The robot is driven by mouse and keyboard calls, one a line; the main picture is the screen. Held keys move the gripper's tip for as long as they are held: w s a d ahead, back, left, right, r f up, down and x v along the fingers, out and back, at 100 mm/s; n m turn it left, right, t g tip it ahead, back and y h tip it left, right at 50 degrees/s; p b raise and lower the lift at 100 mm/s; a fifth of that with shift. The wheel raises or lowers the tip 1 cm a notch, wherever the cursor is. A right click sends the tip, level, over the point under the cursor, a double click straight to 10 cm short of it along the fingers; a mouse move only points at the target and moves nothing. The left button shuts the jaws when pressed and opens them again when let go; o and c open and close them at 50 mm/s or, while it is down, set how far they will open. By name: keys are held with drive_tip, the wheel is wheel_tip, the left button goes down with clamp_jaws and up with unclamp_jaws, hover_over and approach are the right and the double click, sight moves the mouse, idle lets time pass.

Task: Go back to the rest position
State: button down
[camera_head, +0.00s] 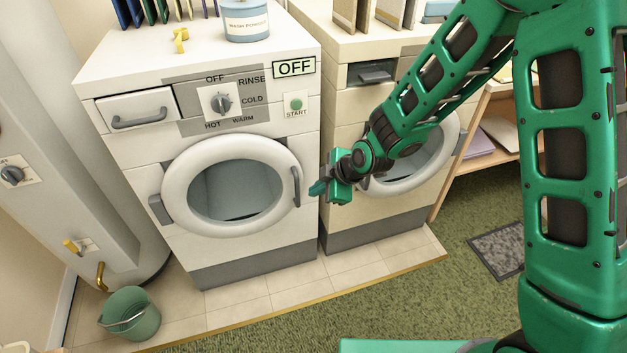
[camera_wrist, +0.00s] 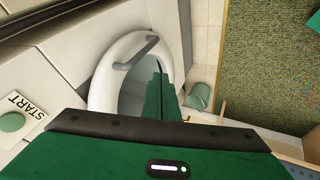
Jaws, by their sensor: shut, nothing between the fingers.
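My green gripper (camera_head: 318,189) is shut and empty, in front of the gap between the two machines. It is just right of the grey handle (camera_head: 296,186) on the left washer's round door (camera_head: 174,192). That door looks closed. In the wrist view my shut fingers (camera_wrist: 160,80) overlap the door ring, with the door handle (camera_wrist: 136,52) beyond them. I cannot tell whether the fingers touch the door. My arm reaches in from the right of the head view.
The left washer (camera_head: 300,150) has a dial (camera_head: 221,102), a START button (camera_head: 296,104) and an OFF display (camera_head: 294,68). A second machine (camera_head: 340,130) stands close on its right. A green bucket (camera_head: 130,314) is on the tiles at lower left. Green carpet (camera_head: 400,295) lies open in front.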

drive_tip(key=s+d+r+m+h, duration=0.2)
drive_tip(key=d+r+m, duration=0.2)
drive_tip(key=d, duration=0.6)
drive_tip(key=s+d+r+m+g+h, duration=0.15)
drive_tip(key=d+r+m, duration=0.25)
drive_tip(key=d, duration=0.6)
drive_tip(key=s+d+r+m+h, duration=0.2)
drive_tip(key=s+d+r+m, duration=0.15)
drive_tip(key=d, duration=0.65)
drive_tip(key=s+d+r+m+g, duration=0.1)
drive_tip(key=s+d+m, duration=0.3)
drive_tip(key=s, duration=0.4)
drive_tip(key=s+d+r+m+g, duration=0.1)
drive_tip(key=s+d+r+m, duration=0.3)
drive_tip(key=s, duration=0.4)
drive_tip(key=s+d+r+m+g, duration=0.1)
drive_tip(key=s+d+r+m, duration=0.2)
drive_tip(key=s+d+m, duration=0.2)
drive_tip(key=s+m, duration=0.1)
drive_tip(key=s, duration=0.2)
